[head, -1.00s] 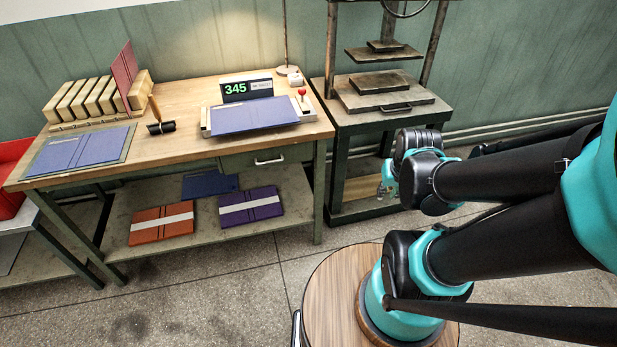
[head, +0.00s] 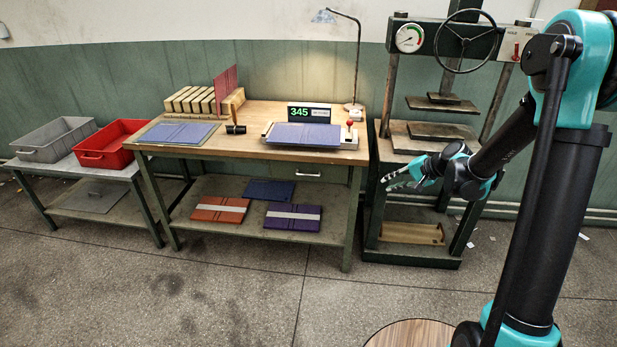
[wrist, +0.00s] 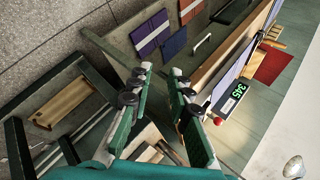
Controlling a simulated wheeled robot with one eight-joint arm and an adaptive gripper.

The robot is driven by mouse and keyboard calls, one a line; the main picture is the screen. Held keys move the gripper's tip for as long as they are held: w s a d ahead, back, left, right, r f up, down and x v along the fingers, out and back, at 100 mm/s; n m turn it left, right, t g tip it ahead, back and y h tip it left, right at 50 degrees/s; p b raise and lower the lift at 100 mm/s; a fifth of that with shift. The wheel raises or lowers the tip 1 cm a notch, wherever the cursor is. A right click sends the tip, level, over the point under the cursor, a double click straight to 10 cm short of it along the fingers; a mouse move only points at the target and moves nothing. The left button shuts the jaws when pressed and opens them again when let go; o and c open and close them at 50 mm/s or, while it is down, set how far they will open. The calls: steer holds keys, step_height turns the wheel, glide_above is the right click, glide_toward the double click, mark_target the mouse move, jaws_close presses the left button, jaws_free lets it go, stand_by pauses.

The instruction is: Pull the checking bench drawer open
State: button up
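The checking bench (head: 255,151) has a wooden top and a green frame. Its drawer (head: 285,169) sits under the top at the right and looks closed flush with the frame. A pale bar handle (head: 305,174) is on its front. In the wrist view the handle (wrist: 201,42) lies ahead of the fingertips, apart from them. My gripper (head: 388,183) is right of the drawer, in front of the press stand. In the wrist view my gripper (wrist: 161,70) has its two fingers spread with nothing between them.
The press (head: 415,205) stands close to the bench's right end. The bench top holds a display (head: 309,113), a lamp (head: 358,60) and blue boards. Folders lie on the lower shelf (head: 190,226). Red (head: 92,160) and grey bins stand left. Floor before the bench is clear.

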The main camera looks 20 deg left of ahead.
steer(key=w+a+f+m+y, duration=0.2)
steer(key=w+a+f+y, duration=0.25)
steer(key=w+a, duration=0.45)
steer(key=m+g+y, duration=0.1)
steer(key=g+y, duration=0.1)
glide_toward(308, 175)
steer(key=shift+y, duration=0.25)
steer(key=x, duration=0.7)
steer(key=f+x, duration=0.1)
steer(key=x, duration=0.2)
steer(key=shift+w, duration=0.2)
jaws_close()
